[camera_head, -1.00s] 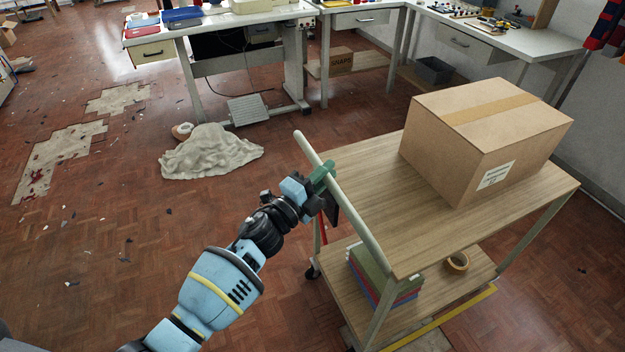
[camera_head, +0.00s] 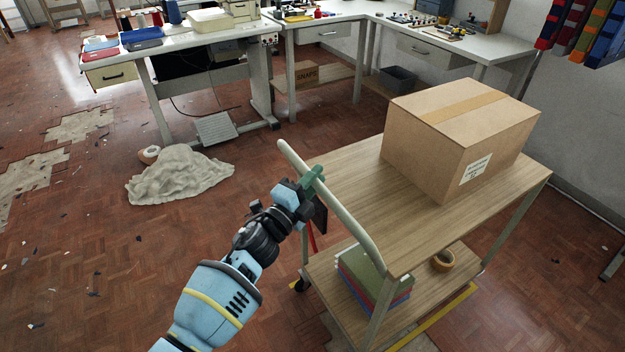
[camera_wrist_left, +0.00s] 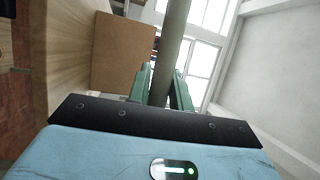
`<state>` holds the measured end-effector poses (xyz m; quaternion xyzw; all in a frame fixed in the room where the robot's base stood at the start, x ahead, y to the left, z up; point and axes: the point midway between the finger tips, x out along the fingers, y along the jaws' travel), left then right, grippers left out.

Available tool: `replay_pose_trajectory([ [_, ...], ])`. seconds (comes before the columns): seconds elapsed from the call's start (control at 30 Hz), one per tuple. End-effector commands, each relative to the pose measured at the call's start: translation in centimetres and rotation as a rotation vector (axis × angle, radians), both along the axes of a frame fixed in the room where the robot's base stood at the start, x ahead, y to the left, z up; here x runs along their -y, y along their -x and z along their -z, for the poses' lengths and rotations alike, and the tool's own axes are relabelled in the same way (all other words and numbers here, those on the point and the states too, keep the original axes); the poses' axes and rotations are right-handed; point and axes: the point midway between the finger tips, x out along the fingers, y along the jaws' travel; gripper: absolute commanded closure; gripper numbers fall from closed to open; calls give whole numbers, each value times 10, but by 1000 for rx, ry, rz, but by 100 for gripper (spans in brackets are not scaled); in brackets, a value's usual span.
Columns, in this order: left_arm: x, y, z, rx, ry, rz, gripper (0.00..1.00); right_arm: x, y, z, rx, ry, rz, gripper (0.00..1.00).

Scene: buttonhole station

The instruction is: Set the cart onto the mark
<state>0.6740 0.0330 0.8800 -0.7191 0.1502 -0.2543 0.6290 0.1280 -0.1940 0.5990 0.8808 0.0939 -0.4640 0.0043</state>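The cart (camera_head: 345,190) has a wood-look top, a lower shelf (camera_head: 410,290) and a pale handle bar (camera_head: 345,220) along its near left side. My left gripper (camera_head: 314,182) is at the handle bar, around its middle. In the left wrist view its green fingers (camera_wrist_left: 162,88) lie on both sides of the handle bar (camera_wrist_left: 172,40) and appear closed on it. A yellow floor strip (camera_head: 440,318), possibly part of the mark, runs beside the cart's near lower edge; the cart hides the rest. My right gripper is not in view.
A cardboard box (camera_head: 430,155) sits on the cart top. Books (camera_head: 365,278) and a tape roll (camera_head: 442,260) are on the lower shelf. A crumpled cloth (camera_head: 180,175) lies on the floor at left. Worktables (camera_head: 190,45) stand behind. The floor at left is mostly open, with scattered scraps.

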Motion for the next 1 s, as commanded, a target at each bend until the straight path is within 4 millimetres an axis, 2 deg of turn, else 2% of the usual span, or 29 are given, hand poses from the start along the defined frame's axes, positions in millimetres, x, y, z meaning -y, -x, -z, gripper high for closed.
replay_pose_trajectory([
  [0.03, 2, 0, -3, 5, 2, 3, 72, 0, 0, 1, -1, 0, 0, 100],
  [0.13, 2, 0, -3, 4, 2, 3, 59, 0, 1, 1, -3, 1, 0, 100],
  [0.5, -2, 4, 0, 2, 0, 1, 59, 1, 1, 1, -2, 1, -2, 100],
  [1.0, -37, 58, 11, 3, 1, 2, 59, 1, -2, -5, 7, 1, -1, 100],
])
